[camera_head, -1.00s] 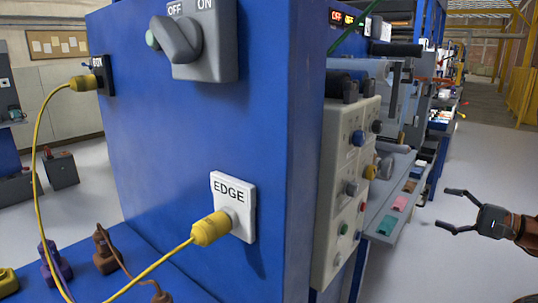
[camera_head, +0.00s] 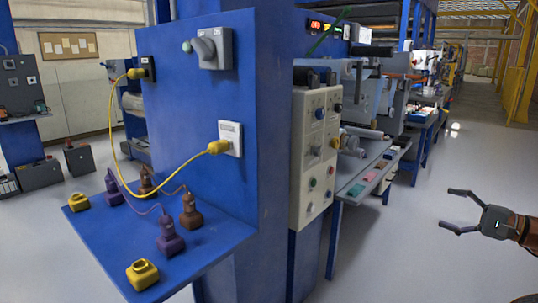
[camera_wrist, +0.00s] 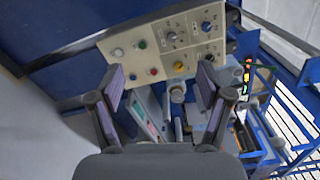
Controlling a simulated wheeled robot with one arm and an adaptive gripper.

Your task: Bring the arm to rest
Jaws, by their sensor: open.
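My gripper (camera_head: 462,212) is open and empty at the right of the head view, out over the bare floor and clear of the machine. In the wrist view its two fingers (camera_wrist: 160,100) stand apart with nothing gripped between them. Beyond them the wrist view shows the control panel (camera_wrist: 165,45) and parts of the machine. My arm enters the head view from the right edge.
A blue cabinet (camera_head: 180,110) carries a rotary switch (camera_head: 208,48) and a yellow cable (camera_head: 172,178) plugged in at both ends. Its blue shelf (camera_head: 110,240) holds yellow, purple and brown connectors. A grey control panel (camera_head: 316,150) faces the open aisle (camera_head: 400,255).

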